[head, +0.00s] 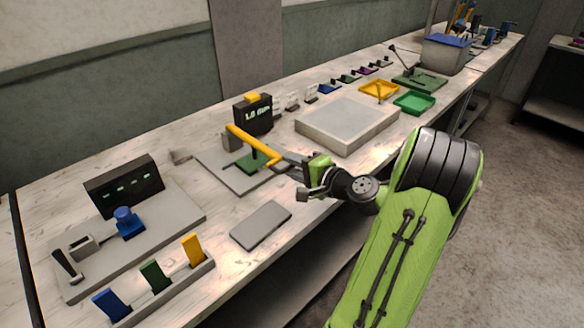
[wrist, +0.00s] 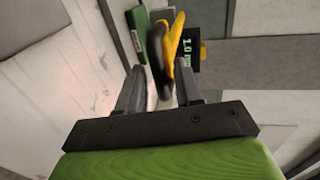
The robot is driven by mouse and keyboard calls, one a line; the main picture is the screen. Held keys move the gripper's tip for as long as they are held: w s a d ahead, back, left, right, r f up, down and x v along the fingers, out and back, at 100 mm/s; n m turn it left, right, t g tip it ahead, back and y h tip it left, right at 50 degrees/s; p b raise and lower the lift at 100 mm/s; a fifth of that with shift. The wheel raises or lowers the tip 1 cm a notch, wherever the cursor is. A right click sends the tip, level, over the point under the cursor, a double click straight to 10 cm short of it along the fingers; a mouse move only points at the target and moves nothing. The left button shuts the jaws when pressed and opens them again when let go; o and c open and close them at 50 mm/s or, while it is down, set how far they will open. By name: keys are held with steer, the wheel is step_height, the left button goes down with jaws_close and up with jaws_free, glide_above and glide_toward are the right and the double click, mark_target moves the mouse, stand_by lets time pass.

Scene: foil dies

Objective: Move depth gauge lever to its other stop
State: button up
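The depth gauge has a dark display box (head: 253,115) that seems to read 1.0 mm, with a yellow block on top. Its yellow lever (head: 252,146) slants from the gauge toward my gripper and ends in a dark grip; it also shows in the wrist view (wrist: 176,38). A green block (head: 257,158) sits under the lever on a grey base plate (head: 222,174). My gripper (wrist: 160,70) is open, its two fingers on either side of the lever's dark end. Gaps show beside the dark end, but whether either finger touches it I cannot tell.
A grey flat slab (head: 261,225) lies in front of the gauge. A white block (head: 348,124) stands to its right, near yellow (head: 379,89) and green (head: 414,103) trays. A blue-knobbed fixture (head: 127,222) and a rack of coloured tabs (head: 165,290) are at left.

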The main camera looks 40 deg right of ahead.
steer(key=shift+w, duration=0.35)
steer(key=shift+c, duration=0.3)
jaws_close()
